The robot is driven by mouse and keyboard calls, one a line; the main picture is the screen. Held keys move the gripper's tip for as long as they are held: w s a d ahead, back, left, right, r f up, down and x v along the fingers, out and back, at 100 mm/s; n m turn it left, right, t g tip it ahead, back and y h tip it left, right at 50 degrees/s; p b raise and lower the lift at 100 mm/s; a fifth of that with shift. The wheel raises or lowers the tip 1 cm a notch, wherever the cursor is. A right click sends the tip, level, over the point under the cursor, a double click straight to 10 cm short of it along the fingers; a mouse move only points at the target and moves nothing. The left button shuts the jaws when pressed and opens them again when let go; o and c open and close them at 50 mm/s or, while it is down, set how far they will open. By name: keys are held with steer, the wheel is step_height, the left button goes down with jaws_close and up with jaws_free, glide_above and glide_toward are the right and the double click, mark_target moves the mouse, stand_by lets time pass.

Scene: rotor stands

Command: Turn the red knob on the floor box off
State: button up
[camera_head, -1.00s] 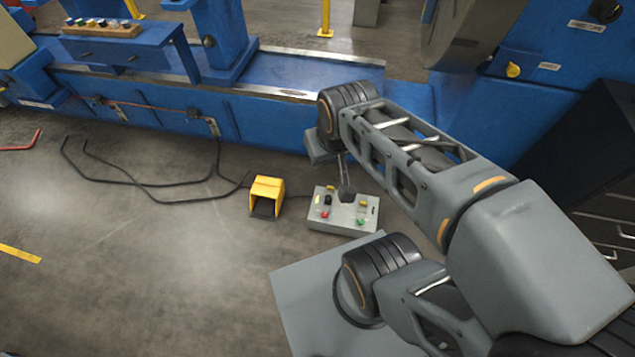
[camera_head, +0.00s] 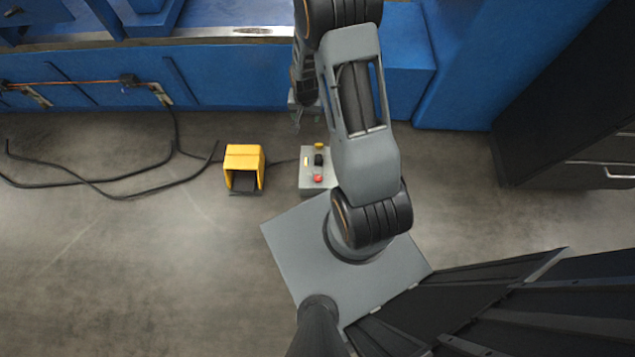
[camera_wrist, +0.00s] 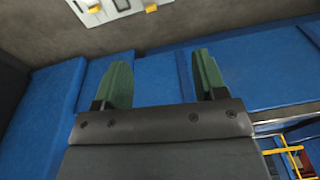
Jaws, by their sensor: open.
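The grey floor box (camera_head: 308,183) lies on the floor in the head view, its right part hidden behind my arm. A red knob (camera_head: 318,179) shows near its front edge, with a black switch (camera_head: 319,160) and a yellow part (camera_head: 319,146) behind it. My gripper (camera_wrist: 163,74) is open and empty, its two green fingers wide apart in the wrist view. In the head view the gripper end is above and beyond the box, mostly hidden by my arm. A cut-off part of the box (camera_wrist: 110,13) shows at the wrist view's top edge; the red knob is not seen there.
A yellow foot-pedal housing (camera_head: 244,162) stands left of the box. Black cables (camera_head: 100,182) lie on the floor further left. A blue machine (camera_head: 220,75) runs along the back, close behind the box. Dark drawers (camera_head: 590,150) stand at right. Floor at front left is clear.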

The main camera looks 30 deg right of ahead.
step_height(320, 180, down, 15)
steer(key=s+d+m+b, duration=0.1)
steer(key=s+b, duration=0.1)
steer(key=b, duration=0.1)
steer(key=m+g+b, duration=0.1)
steer(key=m+b, duration=0.1)
steer(key=b, duration=0.2)
glide_above(318, 178)
step_height(318, 178, down, 13)
step_height(318, 178, down, 14)
steer(key=b, duration=0.5)
steer(key=shift+r, duration=0.1)
steer(key=shift+c, duration=0.2)
steer(key=c, duration=0.9)
